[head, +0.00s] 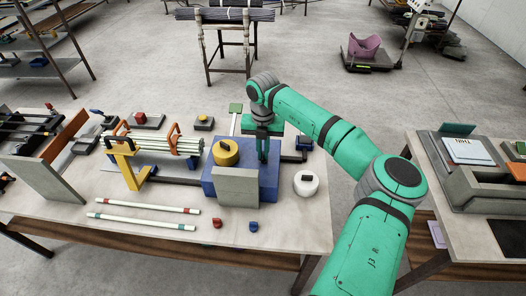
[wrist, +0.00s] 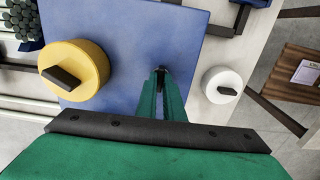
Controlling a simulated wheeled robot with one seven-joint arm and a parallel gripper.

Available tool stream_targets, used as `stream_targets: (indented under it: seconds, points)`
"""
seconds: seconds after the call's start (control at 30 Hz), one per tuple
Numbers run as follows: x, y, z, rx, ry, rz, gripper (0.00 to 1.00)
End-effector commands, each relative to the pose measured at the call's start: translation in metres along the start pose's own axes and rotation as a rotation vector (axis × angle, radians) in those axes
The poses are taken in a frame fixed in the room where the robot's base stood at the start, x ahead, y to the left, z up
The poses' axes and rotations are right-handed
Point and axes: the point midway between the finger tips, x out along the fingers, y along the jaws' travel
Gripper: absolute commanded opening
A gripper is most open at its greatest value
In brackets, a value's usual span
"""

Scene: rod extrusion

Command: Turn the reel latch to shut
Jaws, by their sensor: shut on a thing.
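My gripper (head: 263,155) points down over the blue machine block (wrist: 125,25), between a yellow drum and a white drum. In the wrist view its green fingers (wrist: 162,78) are close together, shut on a small dark part at their tips. I take this part to be the reel latch; the fingers hide most of it, and its angle cannot be told. The yellow drum (head: 225,152) has a dark bar on top and sits on the blue block, left of my gripper and apart from it.
The white drum (head: 306,184), also with a dark bar, stands right of the block. A grey plate (head: 236,187) stands at the block's front. A yellow stand (head: 128,166) and a bundle of pale rods (head: 175,145) are to the left. Two striped rods (head: 145,220) lie in front.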

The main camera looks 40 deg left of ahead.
Motion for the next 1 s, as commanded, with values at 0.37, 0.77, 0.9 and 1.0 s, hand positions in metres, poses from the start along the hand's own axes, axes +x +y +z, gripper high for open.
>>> stream_targets:
  seconds: [0.37,0.77,0.9,1.0]
  points:
    - [-0.0011,-0.001,0.0004,-0.136,0.0,-0.003,0.0]
    - [-0.0008,-0.0011,0.0004,-0.495,0.0,-0.003,0.0]
    - [-0.0012,-0.0008,0.0007,-0.628,-0.001,-0.002,0.0]
    - [-0.0007,-0.001,0.0004,-0.722,0.0,-0.002,0.0]
